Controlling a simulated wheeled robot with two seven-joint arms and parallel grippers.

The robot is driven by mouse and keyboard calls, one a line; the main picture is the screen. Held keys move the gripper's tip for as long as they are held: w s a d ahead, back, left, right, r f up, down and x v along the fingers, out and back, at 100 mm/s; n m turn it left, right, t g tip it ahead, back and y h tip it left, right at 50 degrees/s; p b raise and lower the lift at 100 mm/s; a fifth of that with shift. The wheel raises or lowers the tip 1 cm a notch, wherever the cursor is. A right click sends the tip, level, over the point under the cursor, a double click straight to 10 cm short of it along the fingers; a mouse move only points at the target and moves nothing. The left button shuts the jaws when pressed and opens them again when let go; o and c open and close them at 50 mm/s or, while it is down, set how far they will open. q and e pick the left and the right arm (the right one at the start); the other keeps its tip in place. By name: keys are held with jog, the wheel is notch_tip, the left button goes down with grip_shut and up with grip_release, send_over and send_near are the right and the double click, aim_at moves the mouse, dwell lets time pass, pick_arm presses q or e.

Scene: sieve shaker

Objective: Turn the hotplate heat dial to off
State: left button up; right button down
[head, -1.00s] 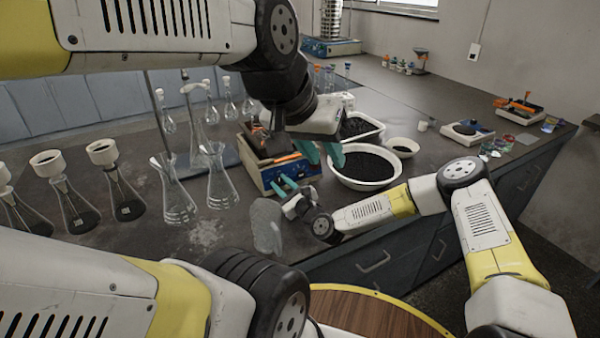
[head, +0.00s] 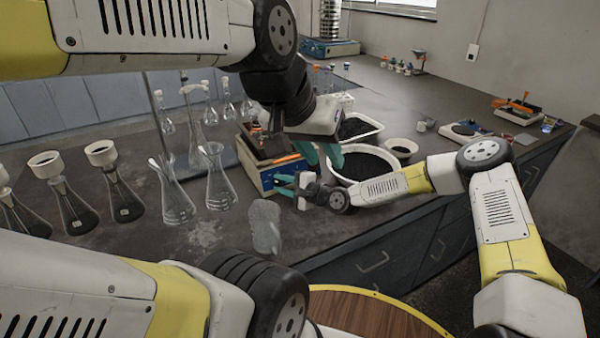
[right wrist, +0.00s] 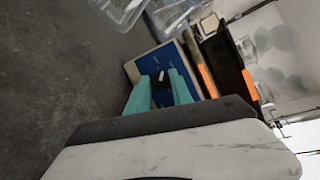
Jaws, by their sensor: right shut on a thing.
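The hotplate (head: 262,175) is a box with a blue front panel, standing on the bench near the middle of the head view. My right gripper (head: 285,185) is at its front panel. In the right wrist view my right gripper's teal fingers (right wrist: 160,92) are shut on the dark heat dial (right wrist: 161,88), one on each side. A white mark on the dial shows between the fingertips. The dial is hidden in the head view. My left gripper (head: 322,155) hangs over the bench just right of the hotplate, its teal fingers apart and empty.
A bowl of black grains (head: 365,164) stands right of the hotplate, with a white tray (head: 372,125) behind it. Several glass flasks (head: 220,180) stand to the left. A grey pad (head: 265,226) lies at the bench's front edge.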

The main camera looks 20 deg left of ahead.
jog(key=n, duration=0.2)
jog(key=n+g+h, duration=0.1)
jog(key=n, duration=0.1)
jog(key=shift+w+r+n+h, duration=0.1)
jog(key=shift+r+n+h, duration=0.05)
jog(key=shift+n+h, duration=0.2)
jog(key=shift+n, duration=0.25)
jog(key=c, duration=1.1)
grip_release()
jog(key=shift+c, duration=0.2)
jog(key=v, duration=0.7)
jog(key=shift+d+r, duration=0.15)
jog(key=shift+d, duration=0.2)
